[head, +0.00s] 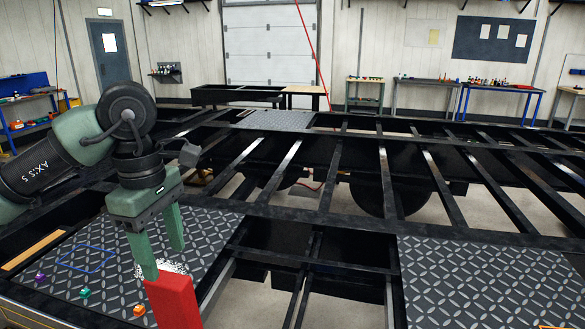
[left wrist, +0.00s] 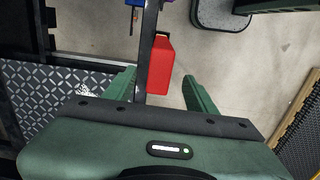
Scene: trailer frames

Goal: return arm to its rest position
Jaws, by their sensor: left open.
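My left arm (head: 55,160) comes in from the left in the head view, and its green gripper (head: 165,260) points down over the near left tread plate. The gripper is open, with its two fingers well apart. In the left wrist view the space between the fingertips (left wrist: 158,82) shows no held thing. A red box-shaped object (head: 172,302) stands below the near fingertip in the head view. It also shows in the left wrist view (left wrist: 160,66), beyond the fingers and beside a dark bar. My right gripper is not in view.
A blue square outline (head: 87,259) and small purple (head: 40,278), teal (head: 85,293) and orange (head: 139,310) pieces lie on the left tread plate (head: 205,228). Dark trailer beams with open gaps spread right. Another tread plate (head: 480,280) lies at right. Workbenches line the back wall.

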